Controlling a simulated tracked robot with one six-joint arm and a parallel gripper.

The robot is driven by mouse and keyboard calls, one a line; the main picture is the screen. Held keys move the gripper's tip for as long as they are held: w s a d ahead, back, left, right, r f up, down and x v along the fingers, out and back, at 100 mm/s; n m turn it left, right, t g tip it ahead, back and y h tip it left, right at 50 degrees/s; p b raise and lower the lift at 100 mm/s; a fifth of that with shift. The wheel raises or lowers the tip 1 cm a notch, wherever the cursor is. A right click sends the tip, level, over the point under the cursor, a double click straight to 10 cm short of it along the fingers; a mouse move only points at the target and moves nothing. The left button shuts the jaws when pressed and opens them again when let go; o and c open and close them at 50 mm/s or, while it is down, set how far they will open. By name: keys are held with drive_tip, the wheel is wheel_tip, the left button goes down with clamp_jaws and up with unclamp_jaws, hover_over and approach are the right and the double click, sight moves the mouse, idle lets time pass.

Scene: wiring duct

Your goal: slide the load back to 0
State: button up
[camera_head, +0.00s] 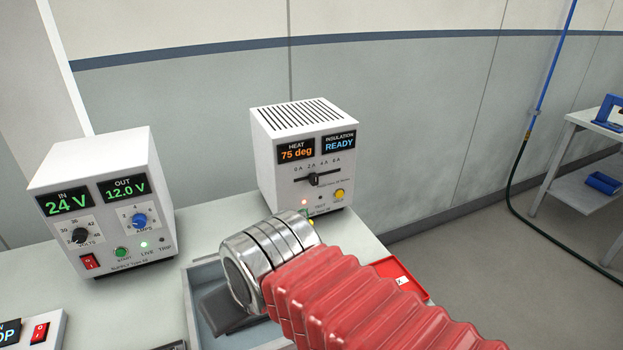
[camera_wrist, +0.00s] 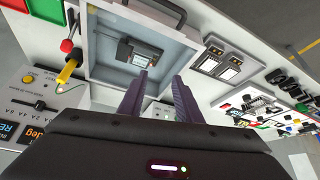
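The load slider's black knob (camera_head: 313,180) sits in a slot on the white tester box (camera_head: 262,150), close to the 2 A mark, right of 0 A. The box reads HEAT 75 deg and INSULATION READY. In the head view my arm's metal cuff hides the fingers.
A power supply (camera_head: 105,205) reading 24 V in and 12.0 V out stands left of the tester. The grey tray (camera_head: 192,305) holds a dark device. A red bin (camera_head: 412,280) lies right of my arm.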

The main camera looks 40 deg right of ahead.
drive_tip(key=shift+o, duration=0.6)
drive_tip(key=m+t+h, duration=0.3)
drive_tip(key=t+h, duration=0.2)
drive_tip(key=t, duration=0.7)
approach(316, 179)
drive_tip(key=shift+v, duration=2.25)
drive_tip(key=shift+r, duration=0.25)
drive_tip(key=x, duration=1.3)
drive_tip(key=shift+w+f, duration=0.2)
drive_tip(key=shift+w, duration=0.15)
